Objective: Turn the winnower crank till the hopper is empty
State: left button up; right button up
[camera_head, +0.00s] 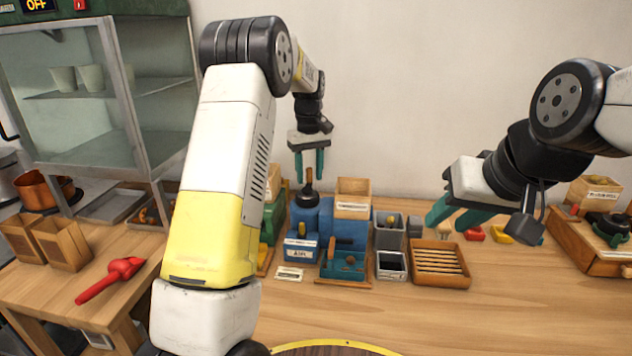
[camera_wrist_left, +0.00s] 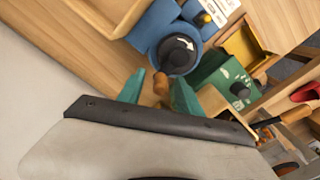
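The blue winnower (camera_head: 345,228) stands on the bench, with a wooden hopper (camera_head: 353,192) on top; the hopper's inside is hidden. A dark crank piece (camera_head: 309,186) rises at its left side. In the left wrist view, the crank's black hub (camera_wrist_left: 178,54) carries a white arrow, and a brown handle (camera_wrist_left: 161,84) lies near the fingertips. My left gripper (camera_head: 309,176) points down just above the crank, teal fingers apart; I cannot tell whether they touch the handle. My right gripper (camera_head: 455,218) is open and empty, right of the winnower and above the bench.
A grey bin (camera_head: 391,265) and a slatted wooden tray (camera_head: 440,264) stand to the right. A green machine (camera_wrist_left: 232,88) is beside the winnower. A red scoop (camera_head: 112,279) lies on the left table. The front right bench is clear.

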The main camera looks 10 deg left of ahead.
pick_arm(q)
jog(key=shift+r, duration=3.75)
grip_shut()
